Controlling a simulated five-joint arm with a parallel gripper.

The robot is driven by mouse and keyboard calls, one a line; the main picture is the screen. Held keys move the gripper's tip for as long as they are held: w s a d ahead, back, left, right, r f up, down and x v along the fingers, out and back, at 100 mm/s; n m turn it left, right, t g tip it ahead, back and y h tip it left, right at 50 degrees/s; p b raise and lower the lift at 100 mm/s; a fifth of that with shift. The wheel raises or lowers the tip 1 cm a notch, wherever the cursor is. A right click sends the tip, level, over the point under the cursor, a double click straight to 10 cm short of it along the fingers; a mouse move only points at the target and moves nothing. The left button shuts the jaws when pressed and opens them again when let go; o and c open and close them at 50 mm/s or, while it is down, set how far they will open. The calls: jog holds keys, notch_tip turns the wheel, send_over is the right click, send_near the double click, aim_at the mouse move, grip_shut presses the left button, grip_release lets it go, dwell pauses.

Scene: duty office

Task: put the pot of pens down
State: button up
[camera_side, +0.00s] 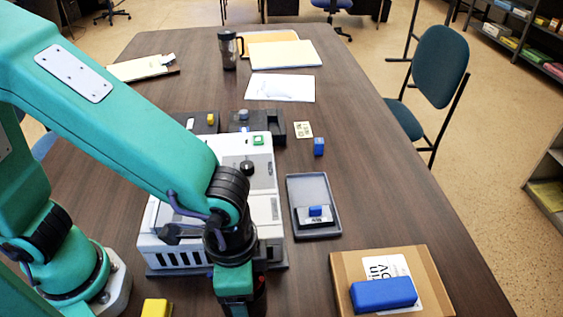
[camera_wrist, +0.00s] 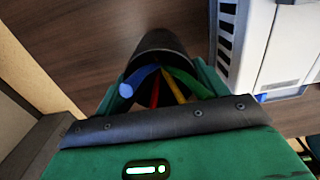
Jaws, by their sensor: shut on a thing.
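The pot of pens (camera_wrist: 165,42) is a dark round pot seen from above in the wrist view. Blue, red, yellow and green pens (camera_wrist: 178,88) stick out of it towards the camera. My gripper (camera_wrist: 160,80) is shut on the pot, with a green finger on each side of it. In the side view my gripper (camera_side: 242,290) is at the bottom edge, in front of the white machine, and mostly hides the pot. The pot's base is hidden, so I cannot tell whether it touches the table (camera_side: 360,190).
The white and grey machine (camera_side: 262,185) stands close behind my gripper. A grey tray (camera_side: 326,190) holds a blue-handled stamp. A cardboard box (camera_side: 350,268) bears a blue case (camera_side: 383,294). A yellow block (camera_side: 157,308) is at front left.

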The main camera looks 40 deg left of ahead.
jog(key=shift+f, duration=2)
jog(key=o, duration=1.2)
jog(key=shift+f, duration=0.1)
jog(key=shift+c, duration=0.2)
notch_tip(320, 180, up, 12)
jog(key=shift+r, duration=0.15)
